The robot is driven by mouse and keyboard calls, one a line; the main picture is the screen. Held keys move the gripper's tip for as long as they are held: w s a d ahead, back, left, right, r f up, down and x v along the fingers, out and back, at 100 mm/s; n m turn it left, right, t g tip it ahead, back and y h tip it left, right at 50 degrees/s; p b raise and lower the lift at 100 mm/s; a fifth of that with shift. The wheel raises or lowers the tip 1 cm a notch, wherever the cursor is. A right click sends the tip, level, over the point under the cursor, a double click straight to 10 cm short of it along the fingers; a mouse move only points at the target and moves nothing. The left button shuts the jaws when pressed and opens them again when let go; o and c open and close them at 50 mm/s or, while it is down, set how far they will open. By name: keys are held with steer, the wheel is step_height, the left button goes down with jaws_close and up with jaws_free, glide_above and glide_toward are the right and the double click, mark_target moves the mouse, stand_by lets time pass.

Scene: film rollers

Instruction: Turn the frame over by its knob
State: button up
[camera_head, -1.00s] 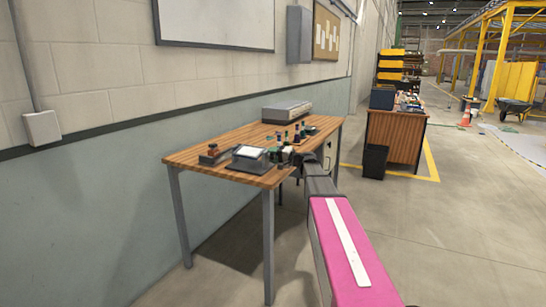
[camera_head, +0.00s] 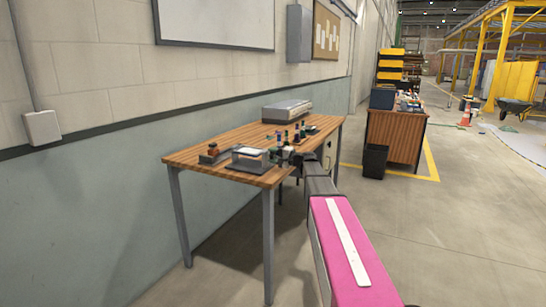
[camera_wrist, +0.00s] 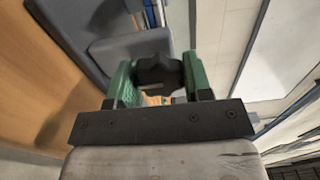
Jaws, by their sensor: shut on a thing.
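The frame device (camera_head: 250,158), a grey unit with a pale top, sits at the near end of the wooden table. My gripper (camera_head: 286,153) is at its right side, small in the head view. In the wrist view my gripper's green fingers (camera_wrist: 160,82) are closed around a dark knob (camera_wrist: 158,70). A grey slab-like part (camera_wrist: 128,45), apparently part of the device, lies just beyond the fingers. The frame's exact tilt is too small to read in the head view, and the wrist view hides most of it.
The wooden table (camera_head: 215,150) stands along the wall. A small object with a red part (camera_head: 212,149) is left of the device, several bottles (camera_head: 300,131) stand behind it, and a grey box-shaped machine (camera_head: 286,110) is at the back.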

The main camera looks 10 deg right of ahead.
steer(key=o, duration=0.9)
steer(key=v, duration=1.1)
